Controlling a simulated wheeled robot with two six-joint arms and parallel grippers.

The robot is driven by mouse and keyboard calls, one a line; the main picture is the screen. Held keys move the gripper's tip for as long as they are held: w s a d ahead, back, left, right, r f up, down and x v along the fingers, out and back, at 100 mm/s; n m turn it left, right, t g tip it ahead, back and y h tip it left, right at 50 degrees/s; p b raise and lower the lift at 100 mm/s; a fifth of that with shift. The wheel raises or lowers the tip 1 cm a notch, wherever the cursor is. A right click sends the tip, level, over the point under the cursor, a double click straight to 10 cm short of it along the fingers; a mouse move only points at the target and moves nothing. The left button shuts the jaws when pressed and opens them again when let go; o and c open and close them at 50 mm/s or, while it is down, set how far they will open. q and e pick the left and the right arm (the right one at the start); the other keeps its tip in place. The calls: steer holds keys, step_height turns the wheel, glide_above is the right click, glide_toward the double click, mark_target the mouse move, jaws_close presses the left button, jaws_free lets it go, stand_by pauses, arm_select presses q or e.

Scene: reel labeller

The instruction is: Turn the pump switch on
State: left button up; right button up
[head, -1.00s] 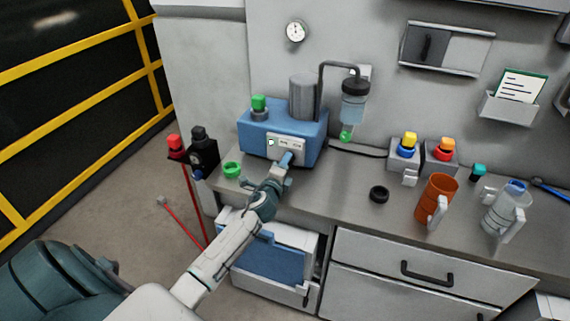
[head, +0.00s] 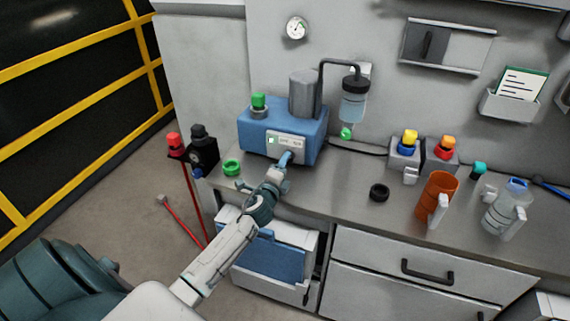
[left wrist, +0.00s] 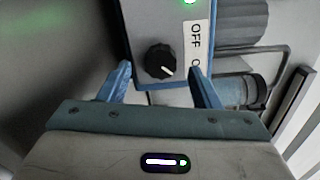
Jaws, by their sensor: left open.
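The pump is a blue box (head: 259,136) with a grey cylinder on the bench against the wall. Its front has a pale switch panel (head: 271,142); a green light (left wrist: 190,2) glows there in the left wrist view. The switch is a black knob (left wrist: 159,60) whose white mark points to the lower right, to the ON side of the OFF/ON label (left wrist: 196,38). My left gripper (head: 285,160) is at the panel's lower right. In the left wrist view its open fingers (left wrist: 159,69) stand on both sides of the knob, apart from it. My right gripper is not in view.
A green ring (head: 232,168) lies left of my arm on the bench. A bottle (head: 353,108) hangs from the pump's pipe. A black ring (head: 379,191), an orange jug (head: 437,197) and a clear jug (head: 508,206) stand to the right. Bench between arm and black ring is clear.

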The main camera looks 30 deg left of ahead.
arm_select(q)
steer(key=b+v, duration=0.1)
steer(key=v, duration=0.6)
steer(key=shift+s+d+f+b, duration=0.1)
steer(key=shift+s+b, duration=0.25)
steer(key=shift+s, duration=0.05)
steer(key=shift+s+d, duration=0.1)
steer(key=shift+s, duration=0.35)
